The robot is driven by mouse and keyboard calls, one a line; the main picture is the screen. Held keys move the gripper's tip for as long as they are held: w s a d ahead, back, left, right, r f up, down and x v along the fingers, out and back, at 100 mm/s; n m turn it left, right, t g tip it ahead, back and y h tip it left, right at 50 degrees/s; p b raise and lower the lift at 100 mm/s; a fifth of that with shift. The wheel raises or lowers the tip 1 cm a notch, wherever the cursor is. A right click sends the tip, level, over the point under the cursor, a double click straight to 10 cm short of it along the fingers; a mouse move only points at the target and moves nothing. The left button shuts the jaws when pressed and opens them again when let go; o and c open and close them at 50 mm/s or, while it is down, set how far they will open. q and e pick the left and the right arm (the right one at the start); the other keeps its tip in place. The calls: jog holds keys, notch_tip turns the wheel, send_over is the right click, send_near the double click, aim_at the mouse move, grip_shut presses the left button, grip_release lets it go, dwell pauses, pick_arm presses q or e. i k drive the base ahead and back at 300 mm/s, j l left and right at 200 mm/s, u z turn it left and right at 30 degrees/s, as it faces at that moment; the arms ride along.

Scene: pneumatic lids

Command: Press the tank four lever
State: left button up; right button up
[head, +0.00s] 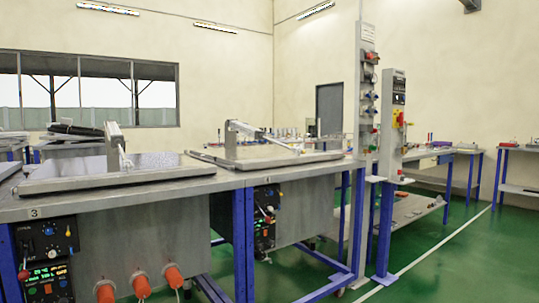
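A bench marked 3 (34,212) stands at the near left. The bench beyond it on the right carries a grey tank lid (262,162), which lies flat with a metal bracket and arm (245,132) on top. This second bench has a small label (267,180) on its front edge, too small to read. Below it is a black control panel (265,215) with a small red-tipped part (268,218) that may be the lever; its position is unclear. Another red part (23,274) shows on the panel under bench 3. Neither of my grippers is in view.
A nearer flat lid (100,172) lies on bench 3, with orange round plugs (140,285) below. A tall grey post (366,90) with switches stands at the second bench's right end. Green floor (440,260) is clear at the right.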

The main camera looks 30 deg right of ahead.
aim_at(267, 220)
jog(key=i+l+z, duration=0.2)
jog(key=i+l, duration=0.2)
jog(key=i+l+z, duration=0.25)
jog(key=i, duration=0.4)
jog(key=i+l+z, duration=0.2)
jog(key=i, duration=0.3)
jog(key=i+l+z, duration=0.2)
jog(key=i, duration=0.4)
jog(key=k+j, duration=0.05)
jog(key=j, duration=0.05)
